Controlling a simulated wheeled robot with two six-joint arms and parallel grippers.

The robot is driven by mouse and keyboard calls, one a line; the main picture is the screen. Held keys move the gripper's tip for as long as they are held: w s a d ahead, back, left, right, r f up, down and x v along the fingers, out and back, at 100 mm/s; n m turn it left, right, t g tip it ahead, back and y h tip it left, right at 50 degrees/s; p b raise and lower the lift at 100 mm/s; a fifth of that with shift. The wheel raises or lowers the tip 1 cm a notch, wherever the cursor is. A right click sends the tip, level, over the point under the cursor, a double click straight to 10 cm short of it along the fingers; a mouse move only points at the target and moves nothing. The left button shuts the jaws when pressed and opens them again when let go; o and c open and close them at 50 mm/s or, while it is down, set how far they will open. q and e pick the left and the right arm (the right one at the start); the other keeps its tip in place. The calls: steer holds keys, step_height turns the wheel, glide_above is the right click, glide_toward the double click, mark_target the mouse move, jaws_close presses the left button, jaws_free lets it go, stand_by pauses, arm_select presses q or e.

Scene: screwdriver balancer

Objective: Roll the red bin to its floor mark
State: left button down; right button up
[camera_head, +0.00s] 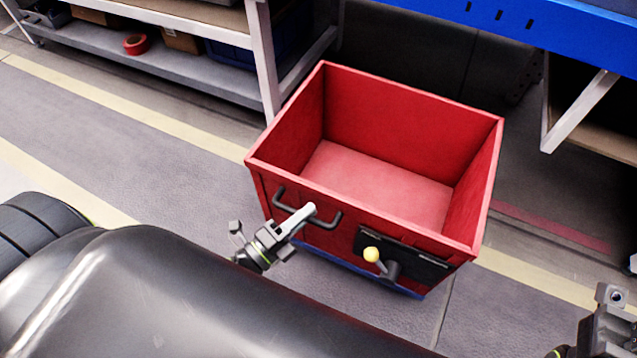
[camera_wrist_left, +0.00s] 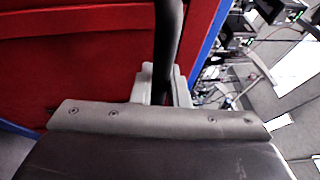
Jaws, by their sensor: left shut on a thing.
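The red bin (camera_head: 385,185) stands open and empty on the floor in front of me. My left gripper (camera_head: 306,212) is shut on the black handle. In the left wrist view the handle bar (camera_wrist_left: 168,45) runs between the fingers (camera_wrist_left: 165,88), with the red wall behind. My right gripper (camera_head: 612,298) is at the lower right corner, apart from the bin, and its jaws are unclear. A dull red strip (camera_head: 555,228) lies on the floor to the right of the bin.
A grey shelf rack (camera_head: 190,77) with boxes and a red tape roll (camera_head: 136,44) stands at the back left, close to the bin. A blue-topped bench (camera_head: 540,45) stands behind and to the right. Cream lines (camera_head: 110,104) cross the floor, which is open to the left.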

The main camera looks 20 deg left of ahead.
arm_select(q)
steer(key=shift+s, duration=1.95)
steer(key=c, duration=1.4)
jaws_free()
steer(key=shift+a, duration=0.1)
steer(key=p+v, duration=0.1)
steer(key=v, duration=1.6)
steer(key=shift+s, duration=0.2)
